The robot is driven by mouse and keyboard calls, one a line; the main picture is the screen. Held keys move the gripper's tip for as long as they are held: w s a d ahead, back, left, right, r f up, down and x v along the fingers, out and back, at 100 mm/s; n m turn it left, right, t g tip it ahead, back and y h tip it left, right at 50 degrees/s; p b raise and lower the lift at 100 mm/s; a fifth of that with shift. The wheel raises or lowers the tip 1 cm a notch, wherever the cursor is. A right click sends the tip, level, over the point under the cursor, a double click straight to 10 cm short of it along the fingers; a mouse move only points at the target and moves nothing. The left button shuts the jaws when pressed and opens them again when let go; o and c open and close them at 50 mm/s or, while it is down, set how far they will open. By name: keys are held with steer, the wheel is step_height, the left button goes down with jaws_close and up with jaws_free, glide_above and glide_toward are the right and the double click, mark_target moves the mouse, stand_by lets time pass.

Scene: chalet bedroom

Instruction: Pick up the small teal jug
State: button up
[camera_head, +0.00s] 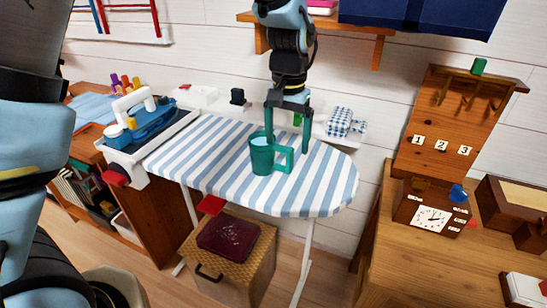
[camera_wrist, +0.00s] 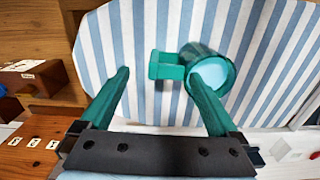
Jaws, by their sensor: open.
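The small teal jug (camera_head: 261,160) stands upright on the blue-and-white striped ironing board (camera_head: 225,180). Its squared handle points right in the head view. In the wrist view the jug (camera_wrist: 222,68) shows its pale blue inside, with the handle to its left. My gripper (camera_head: 287,148) points down over the jug and is open, with nothing held. In the wrist view my gripper (camera_wrist: 158,76) has the handle between its fingertips in the picture. Its right finger overlaps the jug's rim and hides part of it. I cannot tell whether it touches the jug.
An iron (camera_head: 150,118) rests at the board's left end. A narrow ledge behind the board holds a checked cloth bundle (camera_head: 340,122) and small items. A wooden desk (camera_head: 400,260) with a clock (camera_head: 432,217) stands at right. A wicker box (camera_head: 228,255) is underneath. The board around the jug is clear.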

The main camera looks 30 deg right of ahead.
mark_target(268, 156)
steer(key=shift+w+a+f+p, duration=0.2)
steer(key=shift+f+p, duration=0.4)
steer(key=shift+f, duration=1.1)
steer(key=shift+w+a+f+p, duration=0.15)
steer(key=shift+f+p, duration=0.45)
steer(key=shift+f, duration=1.1)
steer(key=shift+d, duration=0.1)
steer(key=shift+c, duration=0.3)
jaws_close()
